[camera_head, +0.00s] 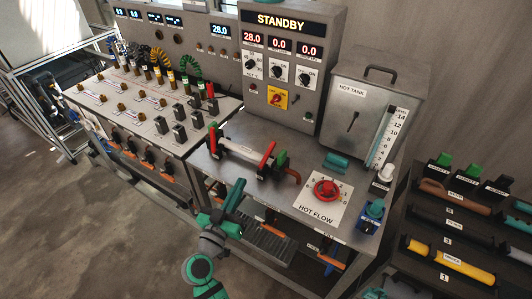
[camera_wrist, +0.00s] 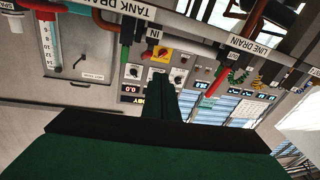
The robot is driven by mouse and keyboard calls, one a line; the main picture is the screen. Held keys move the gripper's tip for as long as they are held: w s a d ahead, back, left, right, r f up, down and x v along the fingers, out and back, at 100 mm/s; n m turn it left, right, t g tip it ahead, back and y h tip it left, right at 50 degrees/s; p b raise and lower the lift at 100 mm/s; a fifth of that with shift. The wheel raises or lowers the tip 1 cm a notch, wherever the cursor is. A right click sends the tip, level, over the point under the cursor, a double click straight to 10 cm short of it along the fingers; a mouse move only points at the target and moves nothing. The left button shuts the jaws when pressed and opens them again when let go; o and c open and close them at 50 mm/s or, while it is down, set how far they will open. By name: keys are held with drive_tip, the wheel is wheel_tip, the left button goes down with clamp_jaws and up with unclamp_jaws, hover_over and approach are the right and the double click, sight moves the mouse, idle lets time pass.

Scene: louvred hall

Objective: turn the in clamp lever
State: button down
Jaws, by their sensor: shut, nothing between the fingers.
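A clear tube lies between two clamps on the bench in the head view. The left clamp (camera_head: 213,140) has a red lever and green parts. The right clamp has a long red lever (camera_head: 268,155) slanting up. An IN label (camera_wrist: 154,36) shows upside down in the wrist view, beside green and red parts; I cannot tell for certain which lever it names. My teal gripper (camera_head: 236,190) is at the bench's front edge, in front of the clamps and apart from the levers. Its fingers (camera_wrist: 160,80) are shut and empty in the wrist view.
A red hot flow knob (camera_head: 326,189) and a teal block (camera_head: 337,161) are to the right on the bench. The hot tank (camera_head: 365,105) stands behind. Orange-handled drain levers (camera_head: 330,262) are below the front edge. A tool rack (camera_head: 450,225) stands at the right.

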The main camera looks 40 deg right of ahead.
wheel_tip(320, 180, up, 5)
drive_tip(key=d+m+g+h, duration=0.2)
drive_tip(key=m+g, duration=0.1)
drive_tip(key=r, duration=0.2)
hover_over(264, 158)
drive_tip(key=a, duration=0.2)
drive_tip(key=shift+s+f, duration=0.1)
drive_tip(key=shift+s, duration=0.3)
drive_tip(key=d+f, duration=0.2)
drive_tip(key=shift+w+f, duration=0.15)
drive_tip(key=shift+f, duration=0.15)
drive_tip(key=shift+w+f, duration=0.15)
drive_tip(key=shift+f, duration=0.4)
